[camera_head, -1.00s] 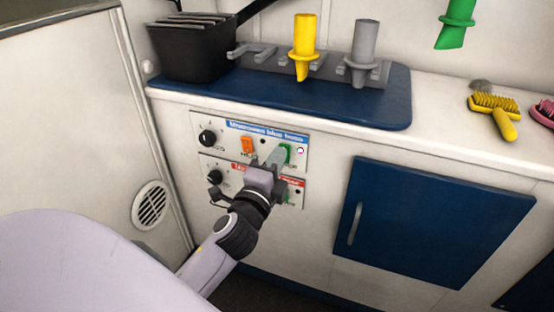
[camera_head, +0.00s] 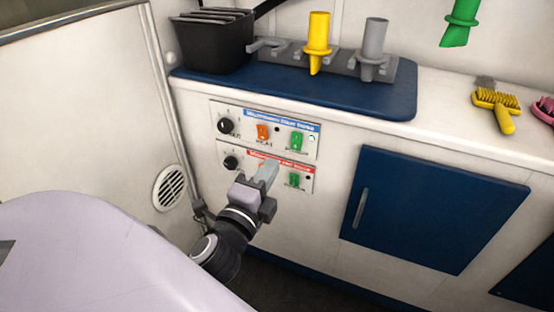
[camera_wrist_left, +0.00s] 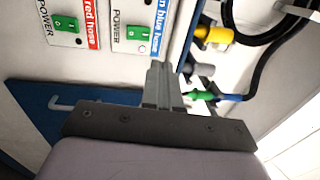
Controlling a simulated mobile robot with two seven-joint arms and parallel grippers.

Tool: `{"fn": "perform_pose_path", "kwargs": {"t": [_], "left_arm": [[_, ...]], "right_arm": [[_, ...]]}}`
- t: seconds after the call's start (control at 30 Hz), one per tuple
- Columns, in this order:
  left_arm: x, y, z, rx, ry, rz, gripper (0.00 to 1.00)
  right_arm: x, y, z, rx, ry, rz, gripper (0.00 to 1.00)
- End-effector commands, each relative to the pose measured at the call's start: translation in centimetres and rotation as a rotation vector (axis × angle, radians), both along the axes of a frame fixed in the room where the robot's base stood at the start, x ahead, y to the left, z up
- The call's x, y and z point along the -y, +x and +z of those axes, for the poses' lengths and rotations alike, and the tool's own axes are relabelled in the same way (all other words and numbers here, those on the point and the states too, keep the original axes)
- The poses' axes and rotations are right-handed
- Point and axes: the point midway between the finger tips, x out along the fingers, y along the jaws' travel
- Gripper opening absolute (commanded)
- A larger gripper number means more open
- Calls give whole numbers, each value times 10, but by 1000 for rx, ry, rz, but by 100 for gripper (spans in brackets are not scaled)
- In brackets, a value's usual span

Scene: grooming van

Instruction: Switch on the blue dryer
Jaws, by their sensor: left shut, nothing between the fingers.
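The blue dryer's panel, the upper one with the blue label (camera_head: 281,120), has a black knob (camera_head: 225,126), an orange heat switch (camera_head: 262,132) and a green power switch (camera_head: 296,141). The power switch also shows in the left wrist view (camera_wrist_left: 138,33), with a pale round spot (camera_wrist_left: 142,50) beside it. My left gripper (camera_head: 268,172) is shut and empty. It is below the blue panel, in front of the lower red-label panel (camera_head: 300,168), and hides part of it. In the left wrist view its closed fingers (camera_wrist_left: 160,84) are apart from the switches. My right gripper is out of view.
The red panel has its own green switch (camera_head: 293,180) and a dark round spot beside it. A blue cupboard door (camera_head: 415,215) with a handle is to the right. Yellow (camera_head: 317,45) and grey (camera_head: 374,50) nozzles and a black basket (camera_head: 212,45) stand on the blue mat above.

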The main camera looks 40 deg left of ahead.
Motion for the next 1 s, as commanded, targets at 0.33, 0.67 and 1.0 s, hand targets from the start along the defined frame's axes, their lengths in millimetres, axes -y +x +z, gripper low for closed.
{"fn": "perform_pose_path", "kwargs": {"t": [0.33,0.67,1.0], "left_arm": [[5,-21,3,0,0,0,0],[5,-21,3,1,0,0,0],[5,-21,3,0,0,-1,0]], "right_arm": [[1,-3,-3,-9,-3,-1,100],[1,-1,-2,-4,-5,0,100],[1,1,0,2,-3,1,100]]}}
